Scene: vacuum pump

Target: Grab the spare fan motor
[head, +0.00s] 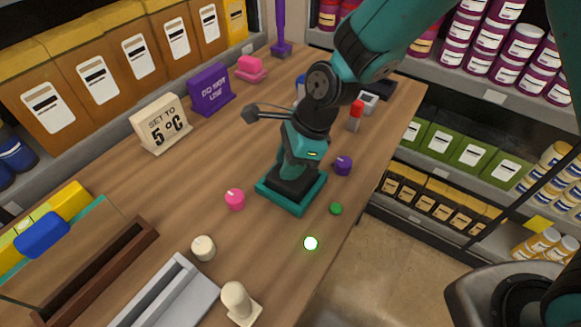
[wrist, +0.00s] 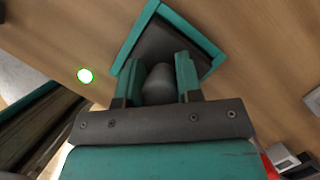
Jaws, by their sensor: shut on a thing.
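A teal-rimmed square tray (head: 277,204) with a dark inside sits on the wooden counter; it also shows in the wrist view (wrist: 141,28). My gripper (head: 295,172) points down over the tray. In the wrist view, my gripper (wrist: 158,72) is shut on a grey, rounded piece, which I take to be the spare fan motor (wrist: 158,84). The piece is between the two teal fingers, low at the tray. In the head view the gripper hides most of it. I cannot tell whether it still touches the tray.
A pink knob (head: 235,199), a purple knob (head: 342,165), a green button (head: 335,208) and a lit green-white button (head: 311,243) surround the tray. A "SET TO 5°C" sign (head: 160,126) and a purple sign (head: 210,90) stand behind. Cream knobs (head: 203,248) are in front.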

